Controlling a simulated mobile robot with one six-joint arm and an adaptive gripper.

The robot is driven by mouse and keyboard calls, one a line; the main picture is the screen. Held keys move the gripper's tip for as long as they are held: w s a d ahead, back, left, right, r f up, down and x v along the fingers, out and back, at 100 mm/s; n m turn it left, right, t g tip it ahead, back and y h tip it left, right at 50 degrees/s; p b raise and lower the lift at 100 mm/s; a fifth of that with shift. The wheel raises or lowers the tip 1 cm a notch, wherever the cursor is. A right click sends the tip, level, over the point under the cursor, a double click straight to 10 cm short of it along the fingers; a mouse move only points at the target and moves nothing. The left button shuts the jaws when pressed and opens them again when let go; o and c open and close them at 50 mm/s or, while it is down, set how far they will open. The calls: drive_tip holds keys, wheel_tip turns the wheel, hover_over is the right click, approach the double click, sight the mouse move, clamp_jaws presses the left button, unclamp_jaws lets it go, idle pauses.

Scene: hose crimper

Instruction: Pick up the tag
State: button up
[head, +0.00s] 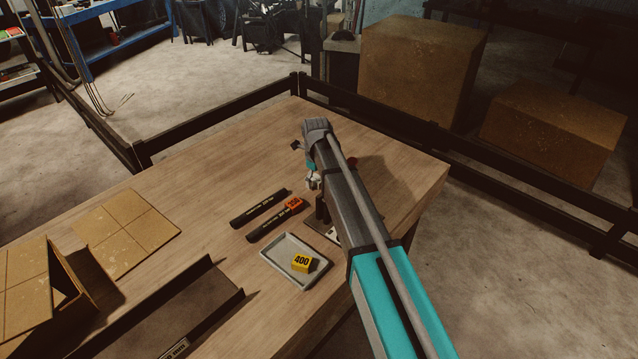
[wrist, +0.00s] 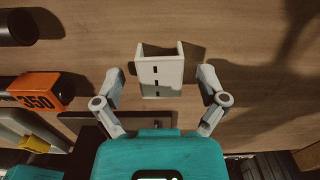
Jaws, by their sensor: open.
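A yellow tag marked 400 (head: 301,262) lies in a shallow grey tray (head: 270,253) near the front of the table. In the wrist view, part of a yellow piece (wrist: 45,144) shows at the lower left. An orange tag marked 350 (head: 294,205) sits on a dark bar (head: 268,225); it also shows at the left of the wrist view (wrist: 38,90). My gripper (wrist: 160,76) is open, its fingers on either side of a pale channel-shaped piece (wrist: 160,88) with dark slots. I cannot tell whether they touch it. My arm hides part of the table in the head view.
A second dark bar (head: 258,208) lies beside the first. A dark flat-bottomed tray (head: 170,310), a cardboard sheet (head: 126,232) and an open cardboard box (head: 40,290) occupy the left. A dark rail (head: 220,123) runs behind the table. The table's back middle is clear.

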idle(0.4)
drive_tip(key=c, duration=0.8)
drive_tip(key=shift+r, duration=0.2)
drive_tip(key=shift+c, duration=0.2)
wheel_tip(320, 180, up, 2)
drive_tip(key=shift+p, duration=1.2)
drive_tip(key=s+d+r+p, duration=0.2)
drive_tip(key=s+r+p, duration=0.8)
drive_tip(key=s, duration=0.3)
drive_tip(key=shift+s+d+r+p, duration=0.15)
drive_tip(key=shift+s+r+p, duration=0.15)
drive_tip(key=shift+s+p, duration=0.1)
drive_tip(key=shift+s, duration=0.15)
